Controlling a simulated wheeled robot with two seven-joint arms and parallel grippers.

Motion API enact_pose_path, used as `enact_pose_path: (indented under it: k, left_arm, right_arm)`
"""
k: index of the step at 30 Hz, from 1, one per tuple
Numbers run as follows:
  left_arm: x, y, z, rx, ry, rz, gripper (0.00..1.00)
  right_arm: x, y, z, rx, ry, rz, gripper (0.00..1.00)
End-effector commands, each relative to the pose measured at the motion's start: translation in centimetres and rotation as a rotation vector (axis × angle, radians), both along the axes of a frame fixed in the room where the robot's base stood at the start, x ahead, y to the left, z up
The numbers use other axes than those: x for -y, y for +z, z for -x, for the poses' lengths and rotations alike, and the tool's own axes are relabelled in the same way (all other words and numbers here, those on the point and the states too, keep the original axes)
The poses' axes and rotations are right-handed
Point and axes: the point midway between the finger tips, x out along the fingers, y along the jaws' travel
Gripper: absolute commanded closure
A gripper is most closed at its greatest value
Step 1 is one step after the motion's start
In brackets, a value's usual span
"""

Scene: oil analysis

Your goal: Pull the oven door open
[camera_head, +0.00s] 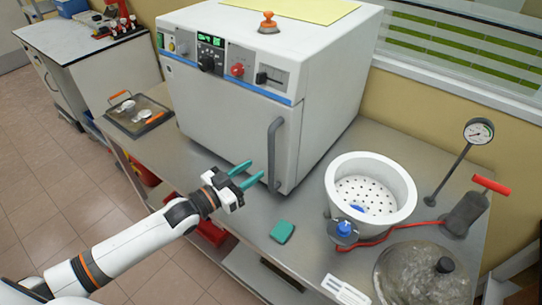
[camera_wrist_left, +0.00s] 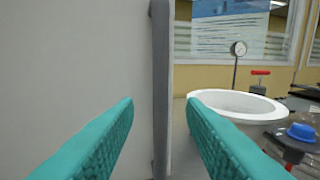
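The white oven (camera_head: 235,100) stands on the grey bench with its door (camera_head: 225,125) shut. A grey vertical bar handle (camera_head: 272,152) is on the door's right side. My left gripper (camera_head: 250,175) is open, with teal fingers, just in front of the handle's lower part. In the left wrist view the handle (camera_wrist_left: 160,85) shows upright between the two open fingers (camera_wrist_left: 160,120), beyond their tips or level with them; I cannot tell which. No contact is visible. My right gripper is in neither view.
A white perforated bowl (camera_head: 371,190), a gauge on a stand (camera_head: 478,132), a red-handled pump (camera_head: 466,212) and a glass dome (camera_head: 420,275) stand to the right. A teal block (camera_head: 282,231) lies near the bench's front edge. A tray (camera_head: 138,114) lies left of the oven.

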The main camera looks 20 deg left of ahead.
Motion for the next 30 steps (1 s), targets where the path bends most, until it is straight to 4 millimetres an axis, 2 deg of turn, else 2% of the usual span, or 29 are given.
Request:
enact_pose_path:
  k: [1, 6, 12, 24, 26, 30]
  left_arm:
    - [0.6, 0.4, -1.0, 0.004, 0.0, 0.001, 0.63]
    - [2.2, 0.3, -3.6, 0.002, 0.0, 0.001, 0.63]
    - [3.5, 0.2, -5.8, 0.0, 0.001, 0.0, 0.63]
    - [3.9, 0.0, -6.4, -0.001, 0.0, -0.002, 0.63]
    - [3.9, 0.0, -6.4, -0.001, 0.0, -0.002, 0.7]
    - [3.9, 0.0, -6.4, -0.001, 0.0, -0.002, 0.93]
  right_arm:
    - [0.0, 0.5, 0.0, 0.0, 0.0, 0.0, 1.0]
    - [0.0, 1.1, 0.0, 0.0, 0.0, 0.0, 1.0]
    - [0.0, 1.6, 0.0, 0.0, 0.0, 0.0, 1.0]
    - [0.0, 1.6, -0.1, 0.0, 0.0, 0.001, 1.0]
    - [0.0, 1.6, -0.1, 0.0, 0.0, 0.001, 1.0]
    - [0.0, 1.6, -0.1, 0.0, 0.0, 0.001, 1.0]
